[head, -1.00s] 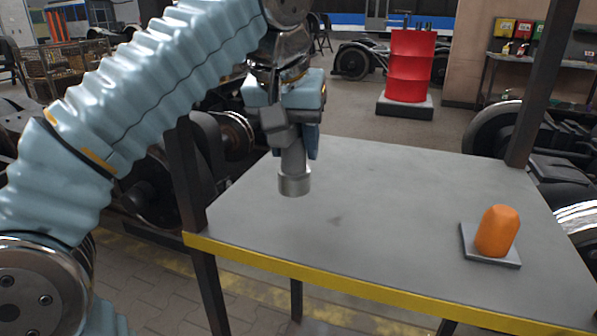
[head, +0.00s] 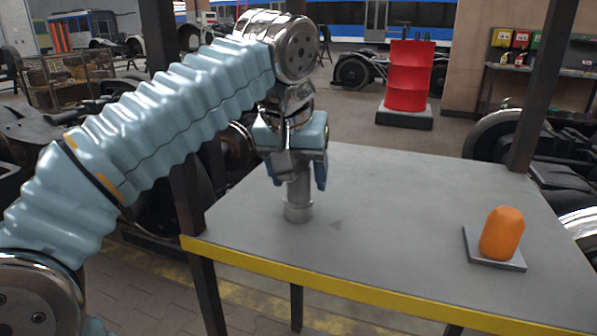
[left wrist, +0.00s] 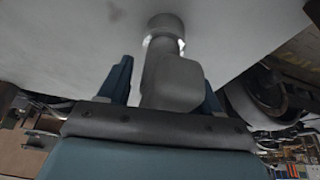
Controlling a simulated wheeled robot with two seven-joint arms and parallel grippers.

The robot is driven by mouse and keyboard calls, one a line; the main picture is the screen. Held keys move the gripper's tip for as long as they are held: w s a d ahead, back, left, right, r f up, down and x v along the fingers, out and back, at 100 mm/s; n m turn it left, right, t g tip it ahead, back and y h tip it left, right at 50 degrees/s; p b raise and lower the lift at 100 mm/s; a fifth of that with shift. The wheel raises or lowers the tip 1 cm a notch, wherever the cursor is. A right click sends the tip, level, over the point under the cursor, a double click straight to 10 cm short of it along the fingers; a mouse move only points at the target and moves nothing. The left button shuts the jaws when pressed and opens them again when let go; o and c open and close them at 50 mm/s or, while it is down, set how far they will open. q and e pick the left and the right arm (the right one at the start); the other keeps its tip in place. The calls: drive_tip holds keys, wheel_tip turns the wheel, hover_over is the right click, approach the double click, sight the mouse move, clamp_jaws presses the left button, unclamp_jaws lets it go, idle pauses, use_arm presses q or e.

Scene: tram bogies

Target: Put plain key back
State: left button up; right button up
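The plain key is a grey metal piece (head: 298,208) with a round shank and a wider round lower end. It stands upright on the grey table (head: 400,195), near the table's left side. It also shows in the left wrist view (left wrist: 172,85), where a blocky grey part lies between the fingers. My left gripper (head: 298,182) points down over the key's top. Its blue fingers are spread on either side of the key, with a visible gap in the left wrist view (left wrist: 165,85). My right gripper is not in view.
An orange rounded block (head: 502,234) sits on a small grey plate (head: 482,251) at the table's right. Dark posts rise at the table's back right (head: 540,90) and left (head: 186,165). The middle of the table is clear. A red drum (head: 408,75) stands behind.

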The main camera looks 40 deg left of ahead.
use_arm(q)
drive_tip(key=shift+o, duration=0.2)
drive_tip(key=shift+s+r, duration=0.1)
drive_tip(key=shift+r, duration=0.4)
drive_tip(key=p+v, duration=0.2)
drive_tip(key=v, duration=0.8)
drive_tip(key=shift+p, duration=0.3)
drive_tip(key=shift+s+r, duration=0.2)
drive_tip(key=shift+r, duration=0.4)
drive_tip(key=shift+d, duration=0.1)
